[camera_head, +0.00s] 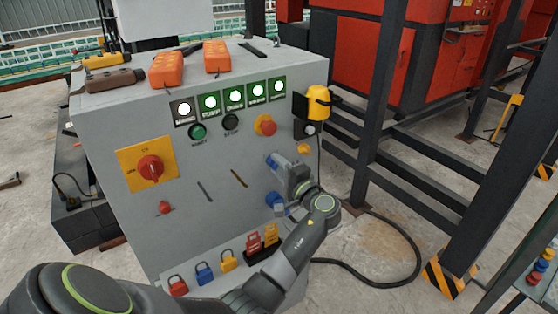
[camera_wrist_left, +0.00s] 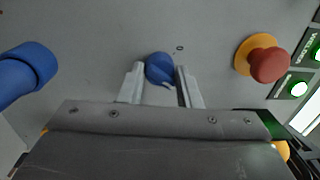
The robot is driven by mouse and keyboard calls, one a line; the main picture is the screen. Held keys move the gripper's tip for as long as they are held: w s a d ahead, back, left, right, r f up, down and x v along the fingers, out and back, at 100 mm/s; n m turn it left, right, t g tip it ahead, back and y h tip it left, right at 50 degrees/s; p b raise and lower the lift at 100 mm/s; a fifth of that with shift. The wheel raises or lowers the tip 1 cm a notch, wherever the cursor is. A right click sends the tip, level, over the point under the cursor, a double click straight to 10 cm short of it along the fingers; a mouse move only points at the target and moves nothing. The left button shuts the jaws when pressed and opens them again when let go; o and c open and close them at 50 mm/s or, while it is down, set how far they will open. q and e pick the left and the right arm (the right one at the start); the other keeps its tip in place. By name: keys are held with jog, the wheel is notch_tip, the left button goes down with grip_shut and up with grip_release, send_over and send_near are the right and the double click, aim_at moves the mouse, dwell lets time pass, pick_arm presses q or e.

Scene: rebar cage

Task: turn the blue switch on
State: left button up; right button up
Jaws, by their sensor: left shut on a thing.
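The blue switch (camera_head: 271,160) is a round knob on the front of the grey control cabinet (camera_head: 225,160). In the left wrist view the blue switch (camera_wrist_left: 159,66) sits between the two fingertips of my left gripper (camera_wrist_left: 160,72). In the head view my left gripper (camera_head: 283,168) reaches the cabinet face from the lower right and partly covers the switch. It is shut on the switch. The exact angle of the knob is hard to tell. My right gripper is not in view.
A red button on a yellow base (camera_head: 265,125) sits above the switch, and a blue socket (camera_head: 275,201) below it. A red rotary switch (camera_head: 150,168) is at the left. Green lamps (camera_head: 235,97) glow above. Padlocks (camera_head: 204,273) hang low. A dark post (camera_head: 380,110) stands to the right.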

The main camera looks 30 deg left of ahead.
pick_arm(q)
jog(key=shift+m+p, duration=0.65)
jog(key=shift+m, duration=0.55)
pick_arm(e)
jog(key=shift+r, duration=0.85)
pick_arm(q)
jog(key=shift+f, duration=0.1)
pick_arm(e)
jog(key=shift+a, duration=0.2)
pick_arm(q)
jog(key=o, duration=0.9)
jog(key=shift+o, duration=0.2)
